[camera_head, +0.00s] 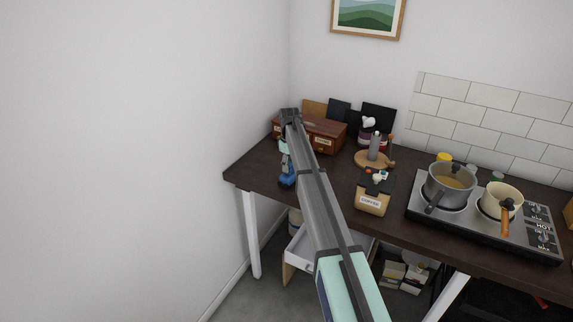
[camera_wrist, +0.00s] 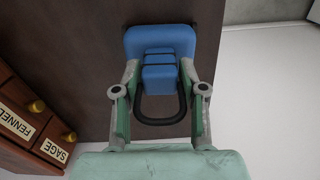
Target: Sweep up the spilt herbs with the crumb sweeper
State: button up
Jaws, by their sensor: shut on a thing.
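The crumb sweeper (camera_wrist: 160,42) is a blue block with a black loop handle. In the wrist view it lies between the two fingers of my gripper (camera_wrist: 159,75), which is shut on it. In the head view the blue sweeper (camera_head: 287,181) shows at the left end of the dark table, below my gripper (camera_head: 286,160). I cannot tell whether the sweeper touches the tabletop. I see no spilt herbs in either view; my arm covers part of the table.
A wooden drawer box (camera_head: 327,135) stands close by at the back; its drawers read FENNEL and SAGE in the wrist view (camera_wrist: 22,118). A coffee bag (camera_head: 372,197) and a hob (camera_head: 470,228) with two pots stand to the right. The table's left edge is near.

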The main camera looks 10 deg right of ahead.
jog(key=shift+s+d, duration=0.9)
jog(key=shift+d, duration=0.15)
jog(key=shift+w+a, duration=0.65)
jog(key=shift+a, duration=0.2)
jog(key=shift+w+a, duration=0.65)
jog(key=shift+a, duration=0.15)
notch_tip(320, 180, up, 7)
jog(key=p, duration=0.3)
jog(key=shift+f, duration=0.1)
